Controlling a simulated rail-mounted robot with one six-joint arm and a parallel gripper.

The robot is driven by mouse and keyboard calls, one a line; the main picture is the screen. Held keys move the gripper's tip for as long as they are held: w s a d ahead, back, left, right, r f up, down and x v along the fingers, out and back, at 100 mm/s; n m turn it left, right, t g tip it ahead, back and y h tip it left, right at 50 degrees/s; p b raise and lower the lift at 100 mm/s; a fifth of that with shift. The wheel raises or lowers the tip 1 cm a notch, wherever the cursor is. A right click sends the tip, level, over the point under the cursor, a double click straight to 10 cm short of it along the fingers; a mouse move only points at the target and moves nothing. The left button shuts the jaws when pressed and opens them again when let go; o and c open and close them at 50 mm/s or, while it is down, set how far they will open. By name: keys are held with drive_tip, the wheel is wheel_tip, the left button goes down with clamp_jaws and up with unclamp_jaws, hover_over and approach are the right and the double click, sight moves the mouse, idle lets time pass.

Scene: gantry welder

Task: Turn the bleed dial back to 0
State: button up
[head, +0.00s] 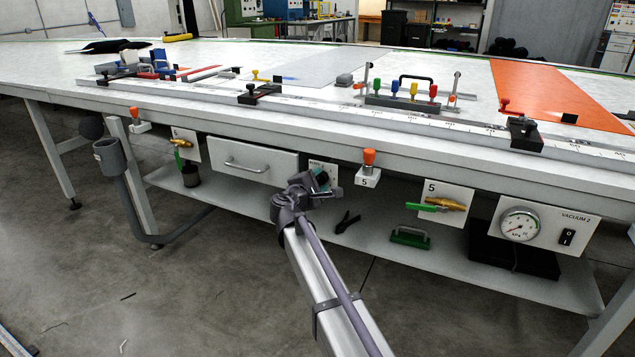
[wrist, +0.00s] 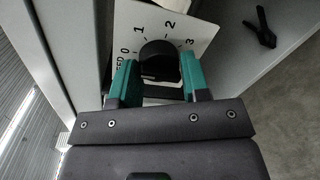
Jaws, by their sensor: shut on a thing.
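The bleed dial (wrist: 158,52) is a black round knob on a white plate (wrist: 186,18) marked 0, 1, 2 and 3 in the wrist view. My gripper (wrist: 155,80) has its two green fingers closed on the knob's sides, one on each side. The dial's pointer does not show clearly, so I cannot tell its setting. In the head view my gripper (head: 323,180) is at the front of the table, right of the drawer. It covers most of the dial there; only part of the white plate (head: 330,168) shows.
A white drawer (head: 247,165) is to the left and an orange-topped switch (head: 369,160) to the right. Further right are a green-handled valve (head: 434,206) and a vacuum gauge (head: 519,224). A black clamp (head: 347,222) lies on the shelf below.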

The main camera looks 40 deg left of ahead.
drive_tip(key=o, duration=0.9)
drive_tip(key=p+v, duration=0.1)
drive_tip(key=v, duration=1)
drive_tip(key=shift+w, duration=0.1)
